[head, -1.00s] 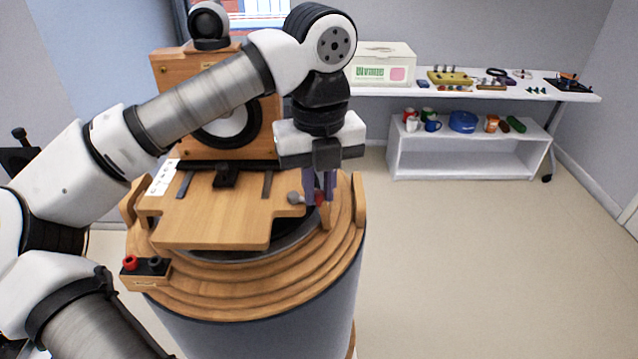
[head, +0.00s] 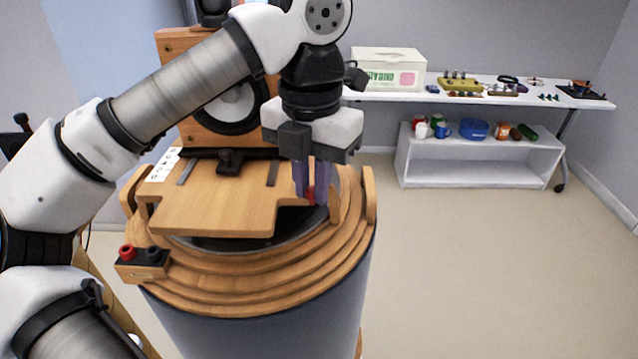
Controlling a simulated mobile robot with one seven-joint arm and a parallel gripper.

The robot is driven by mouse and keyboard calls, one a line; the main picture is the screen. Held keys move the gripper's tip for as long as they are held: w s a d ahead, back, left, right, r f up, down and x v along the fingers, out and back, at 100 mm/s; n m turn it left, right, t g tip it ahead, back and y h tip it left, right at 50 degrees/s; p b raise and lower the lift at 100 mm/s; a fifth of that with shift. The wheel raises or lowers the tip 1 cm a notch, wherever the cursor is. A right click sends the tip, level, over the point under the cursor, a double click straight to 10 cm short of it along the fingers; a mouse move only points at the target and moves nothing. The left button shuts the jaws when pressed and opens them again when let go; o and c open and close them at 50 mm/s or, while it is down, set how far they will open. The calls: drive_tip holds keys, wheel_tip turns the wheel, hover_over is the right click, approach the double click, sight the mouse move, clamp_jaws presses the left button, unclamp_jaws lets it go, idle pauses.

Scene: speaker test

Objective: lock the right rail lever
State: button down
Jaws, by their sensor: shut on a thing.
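The right rail lever's red handle (head: 311,196) shows between the fingers of my gripper (head: 312,194), at the right side of the wooden sled board (head: 215,205). My gripper points down and is shut on the red handle. The fingers hide most of the lever, so I cannot tell its exact angle or whether it is locked. The board lies on top of the round drum (head: 270,300), with the wooden speaker box (head: 185,48) standing behind it.
Upright wooden posts (head: 369,195) stand at the drum's right rim, close to my fingers. A small block with red and black terminals (head: 142,262) sits at the front left. A white table (head: 400,95) and low shelf (head: 480,170) stand behind right. Floor at right is clear.

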drive_tip(key=m, duration=0.1)
drive_tip(key=a+m, duration=0.1)
drive_tip(key=m, duration=0.1)
drive_tip(key=a+m, duration=0.1)
drive_tip(key=m, duration=0.1)
drive_tip(key=shift+s, duration=0.2)
idle(0.3)
drive_tip(key=c, duration=1.4)
unclamp_jaws()
drive_tip(key=shift+o, duration=0.2)
drive_tip(key=shift+r, duration=0.1)
wheel_tip(320, 180, up, 14)
drive_tip(key=p, duration=0.5)
drive_tip(key=shift+f, duration=0.2)
